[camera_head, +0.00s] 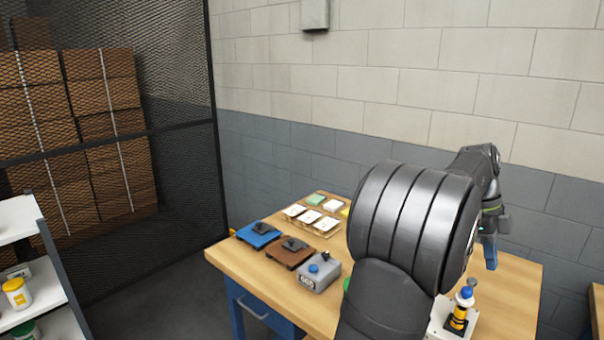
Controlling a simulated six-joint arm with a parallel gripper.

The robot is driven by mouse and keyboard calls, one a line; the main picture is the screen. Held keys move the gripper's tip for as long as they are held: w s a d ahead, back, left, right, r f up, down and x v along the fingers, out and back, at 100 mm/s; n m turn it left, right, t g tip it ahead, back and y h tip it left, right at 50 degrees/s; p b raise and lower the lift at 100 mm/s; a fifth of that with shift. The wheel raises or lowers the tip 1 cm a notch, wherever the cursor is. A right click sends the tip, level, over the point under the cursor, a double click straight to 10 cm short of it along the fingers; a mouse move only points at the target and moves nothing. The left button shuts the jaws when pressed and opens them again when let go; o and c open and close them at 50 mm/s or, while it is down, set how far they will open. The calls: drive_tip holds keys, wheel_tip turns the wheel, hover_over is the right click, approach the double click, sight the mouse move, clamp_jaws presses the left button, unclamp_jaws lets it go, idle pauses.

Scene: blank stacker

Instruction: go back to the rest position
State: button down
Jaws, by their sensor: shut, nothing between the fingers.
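My arm rises from the bottom of the head view and covers the middle and right part of the wooden table (515,301). My gripper (490,264) shows at the right, beyond the arm's big black joint, pointing down with blue fingers. The fingers look closed together, with nothing seen between them. I cannot tell exactly how high the fingertips are above the table.
On the table stand a blue plate (259,235), a brown plate (290,251), a grey box with a blue knob (319,277), and a tray of several pale blocks (312,217). A yellow-and-black device (458,316) stands near the gripper. White shelves (30,277) are at left.

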approach(473, 302)
drive_tip(key=s+d+f, duration=0.4)
drive_tip(key=s+f, duration=0.1)
drive_tip(key=f, duration=0.1)
drive_tip(key=w+a, duration=0.2)
drive_tip(key=shift+w+r, duration=0.4)
drive_tip(key=shift+d, duration=0.1)
